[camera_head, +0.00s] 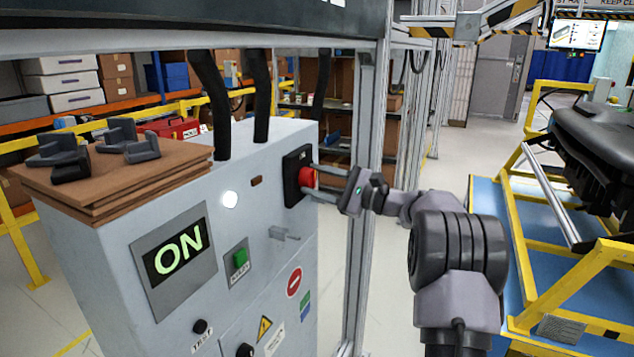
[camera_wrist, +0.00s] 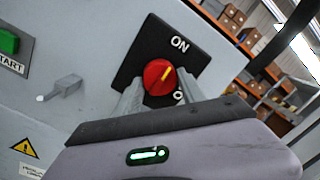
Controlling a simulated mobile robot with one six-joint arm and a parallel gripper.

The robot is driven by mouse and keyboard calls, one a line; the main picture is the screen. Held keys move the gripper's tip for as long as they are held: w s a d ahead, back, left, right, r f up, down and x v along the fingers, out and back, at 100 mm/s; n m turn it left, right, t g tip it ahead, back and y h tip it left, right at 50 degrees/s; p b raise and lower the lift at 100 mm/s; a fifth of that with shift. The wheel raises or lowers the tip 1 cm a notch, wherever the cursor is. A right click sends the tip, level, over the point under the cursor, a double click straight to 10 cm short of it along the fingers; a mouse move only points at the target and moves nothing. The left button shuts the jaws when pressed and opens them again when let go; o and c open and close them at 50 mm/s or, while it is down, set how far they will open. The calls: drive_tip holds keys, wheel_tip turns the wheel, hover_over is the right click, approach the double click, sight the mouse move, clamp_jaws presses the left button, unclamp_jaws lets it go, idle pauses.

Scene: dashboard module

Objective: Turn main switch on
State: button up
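The main switch is a red round knob (camera_wrist: 158,77) with a yellow mark, on a black plate (camera_wrist: 152,48) labelled ON, with a second label partly hidden below. The mark points up and right in the wrist view, between the two labels. In the head view the knob (camera_head: 307,178) is on the right of the grey cabinet's front. My gripper (camera_head: 314,180) reaches it from the right, one finger on each side, close against the knob. In the wrist view the fingers (camera_wrist: 159,92) flank the knob and appear shut on it. The cabinet's display (camera_head: 179,252) reads ON in green.
The grey cabinet (camera_head: 110,265) also has a green START button (camera_head: 240,259), a small lever (camera_head: 284,234) and a lit white lamp (camera_head: 230,199). Brown boards (camera_head: 110,180) with dark parts lie on top. A metal post (camera_head: 368,130) stands just behind my gripper. A yellow frame (camera_head: 570,295) is at right.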

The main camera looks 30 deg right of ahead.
drive_tip(key=o, duration=0.3)
drive_tip(key=shift+s+d, duration=0.1)
drive_tip(key=p+v, duration=0.3)
drive_tip(key=v, duration=1.4)
drive_tip(key=shift+f, duration=0.15)
